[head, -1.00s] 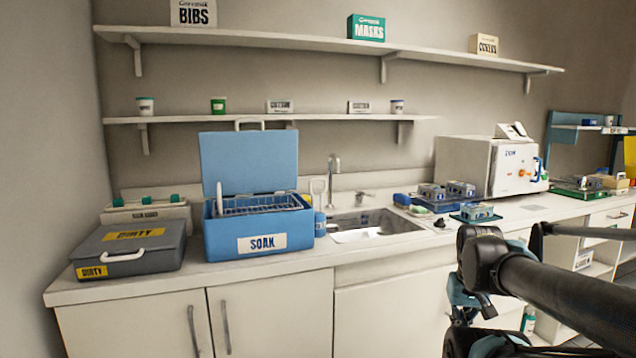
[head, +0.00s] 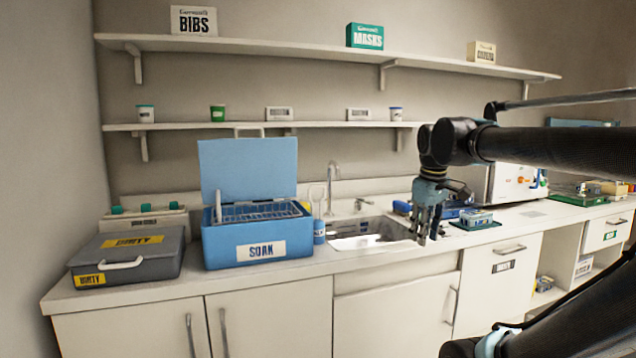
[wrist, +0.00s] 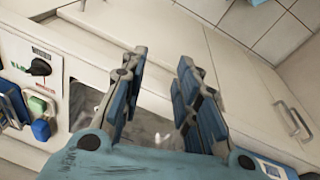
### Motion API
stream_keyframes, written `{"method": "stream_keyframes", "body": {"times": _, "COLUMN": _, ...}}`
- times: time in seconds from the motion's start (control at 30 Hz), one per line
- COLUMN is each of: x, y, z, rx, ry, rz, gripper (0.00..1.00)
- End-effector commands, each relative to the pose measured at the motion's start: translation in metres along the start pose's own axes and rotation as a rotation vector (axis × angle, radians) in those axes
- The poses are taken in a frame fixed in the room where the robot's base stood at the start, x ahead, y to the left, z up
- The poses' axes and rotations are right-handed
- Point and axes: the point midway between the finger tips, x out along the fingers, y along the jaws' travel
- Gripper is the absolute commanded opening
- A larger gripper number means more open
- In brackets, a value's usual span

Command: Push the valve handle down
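My gripper (head: 428,236) hangs fingers-down over the counter's front edge, just right of the sink (head: 350,242). In the wrist view my gripper (wrist: 160,62) has its two blue fingers apart, with nothing between them. A black knob (wrist: 40,67) on a white plate with a green mark shows left of the fingers in the wrist view, apart from them. A small metal lever (head: 362,203) stands behind the sink, right of the tall faucet (head: 332,188). I cannot tell for sure which of these is the valve handle.
A blue SOAK box (head: 225,248) with its lid up and a grey DIRTY case (head: 160,262) stand left of the sink. Small blue-and-grey trays (head: 476,219) lie right of my gripper. A white machine (head: 510,185) is partly behind my arm. Two shelves run above.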

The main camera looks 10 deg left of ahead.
Motion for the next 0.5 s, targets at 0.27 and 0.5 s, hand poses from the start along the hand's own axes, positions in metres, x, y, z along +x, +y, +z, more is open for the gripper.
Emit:
{"method": "stream_keyframes", "body": {"times": 0.27, "x": -0.094, "y": -0.014, "z": -0.111, "rx": -0.428, "ry": 0.016, "rz": -0.017, "gripper": 0.29}}
{"method": "stream_keyframes", "body": {"times": 0.5, "x": -0.165, "y": -0.049, "z": -0.197, "rx": -0.795, "ry": 0.033, "rz": -0.027, "gripper": 0.29}}
